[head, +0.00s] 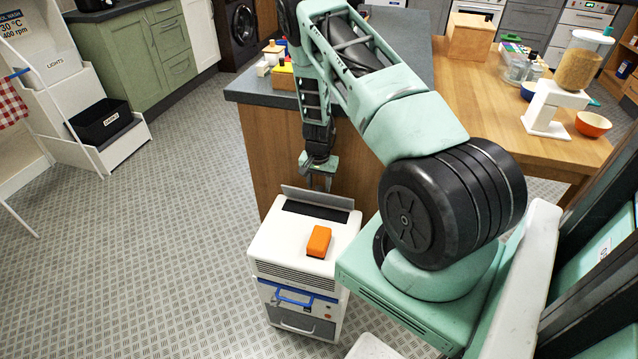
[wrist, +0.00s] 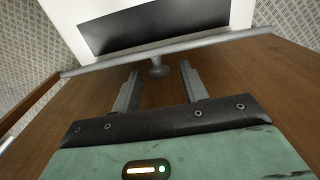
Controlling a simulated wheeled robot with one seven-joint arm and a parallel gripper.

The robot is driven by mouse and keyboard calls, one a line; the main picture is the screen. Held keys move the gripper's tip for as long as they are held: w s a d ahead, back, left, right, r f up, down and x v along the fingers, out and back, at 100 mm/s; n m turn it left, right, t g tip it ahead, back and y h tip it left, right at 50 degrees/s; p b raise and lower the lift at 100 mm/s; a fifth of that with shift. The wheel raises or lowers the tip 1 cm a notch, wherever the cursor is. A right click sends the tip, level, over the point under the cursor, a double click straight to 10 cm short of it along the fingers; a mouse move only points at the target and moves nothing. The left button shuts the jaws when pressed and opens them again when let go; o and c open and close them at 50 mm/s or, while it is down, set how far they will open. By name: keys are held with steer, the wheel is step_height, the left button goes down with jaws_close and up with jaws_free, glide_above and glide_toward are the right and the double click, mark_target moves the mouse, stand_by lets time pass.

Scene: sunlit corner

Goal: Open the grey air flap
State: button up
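The grey air flap (head: 312,197) stands raised at the back edge of the top of a white unit (head: 287,240), with the dark slot (head: 316,211) in front of it uncovered. In the wrist view the flap (wrist: 215,41) shows nearly edge-on as a long grey bar, with the dark slot (wrist: 150,25) beyond it. A small round grey knob (wrist: 158,70) sticks out from the flap's near side. My gripper (head: 320,182) is behind the flap. In the wrist view my gripper (wrist: 160,76) is open, its fingers apart on either side of the knob, with gaps visible.
An orange block (head: 319,241) lies on top of the white unit. A blue handle (head: 293,297) is on its front. A wooden island (head: 262,150) with a dark worktop stands close behind the unit and my gripper. The patterned floor to the left is clear.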

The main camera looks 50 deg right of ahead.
mark_target(318, 187)
steer(key=shift+r, duration=0.1)
step_height(318, 187, up, 17)
steer(key=shift+s+a, duration=0.15)
steer(key=shift+a, duration=0.15)
steer(key=shift+r, duration=0.1)
stand_by(0.6)
steer(key=s+a+r+n+y+p, duration=0.1)
steer(key=a+r+n, duration=0.25)
steer(key=a, duration=0.75)
steer(key=a+r+n+y, duration=0.1)
steer(key=a+r+n, duration=0.3)
steer(key=a, duration=0.6)
steer(key=s+a+r+n+p, duration=0.15)
steer(key=a+r, duration=0.35)
steer(key=a, duration=0.6)
steer(key=s+a+r+n, duration=0.3)
steer(key=s+a+n, duration=0.3)
steer(key=s, duration=0.4)
steer(key=s+a+r+n+h, duration=0.1)
steer(key=s+a+r+n, duration=0.3)
steer(key=s, duration=0.6)
steer(key=a+n, duration=0.2)
steer(key=shift+s+a+r+p, duration=0.15)
steer(key=shift+a+r+p, duration=0.05)
steer(key=shift+a+p, duration=0.2)
